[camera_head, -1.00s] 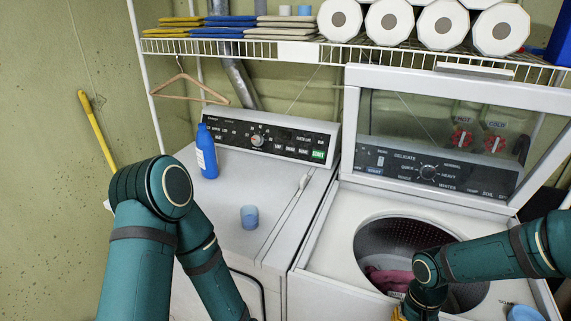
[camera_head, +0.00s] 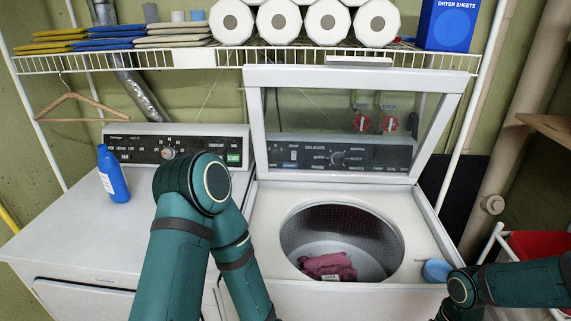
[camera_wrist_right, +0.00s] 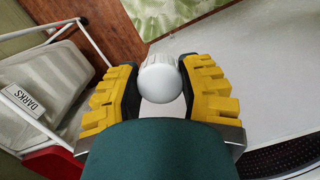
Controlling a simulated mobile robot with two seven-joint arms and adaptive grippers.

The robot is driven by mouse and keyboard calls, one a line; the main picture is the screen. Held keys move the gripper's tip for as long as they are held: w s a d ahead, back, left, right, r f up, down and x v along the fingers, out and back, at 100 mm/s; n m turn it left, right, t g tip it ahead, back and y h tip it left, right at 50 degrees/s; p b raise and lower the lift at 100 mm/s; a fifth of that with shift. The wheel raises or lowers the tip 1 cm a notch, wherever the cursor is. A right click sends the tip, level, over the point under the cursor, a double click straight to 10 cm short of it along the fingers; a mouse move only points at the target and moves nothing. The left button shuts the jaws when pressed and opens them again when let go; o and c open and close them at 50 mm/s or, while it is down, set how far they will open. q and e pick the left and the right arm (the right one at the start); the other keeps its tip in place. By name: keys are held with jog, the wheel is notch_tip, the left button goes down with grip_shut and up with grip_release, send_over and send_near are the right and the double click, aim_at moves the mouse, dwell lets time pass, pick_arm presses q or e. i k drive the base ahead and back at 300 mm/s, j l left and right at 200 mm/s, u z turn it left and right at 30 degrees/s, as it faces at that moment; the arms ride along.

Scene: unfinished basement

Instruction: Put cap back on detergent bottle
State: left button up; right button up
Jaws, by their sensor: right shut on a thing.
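A blue bottle (camera_head: 113,175) with a white label stands upright at the back left of the dryer top in the head view. In the right wrist view, my right gripper (camera_wrist_right: 160,85) is shut on a white round cap (camera_wrist_right: 161,78) with ridged sides. What lies under the cap is hard to tell. In the head view my right forearm is at the lower right, by the washer's front right corner, and its fingers are out of frame. My left arm rises in front of the dryer, and its gripper is out of frame.
The open washer (camera_head: 265,215) has pink cloth (camera_head: 328,266) in its drum. A round blue thing (camera_head: 437,270) sits on its right front corner. A wire shelf (camera_head: 210,60) hangs above. In the wrist view a "DARKS" basket (camera_wrist_right: 50,80) stands at the left.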

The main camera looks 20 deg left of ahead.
aim_at(113, 177)
jog(key=k+j, duration=0.25)
jog(key=j, duration=0.2)
jog(key=k+j, duration=0.25)
jog(key=j, duration=0.15)
jog(key=k+j, duration=0.25)
jog(key=j, duration=0.2)
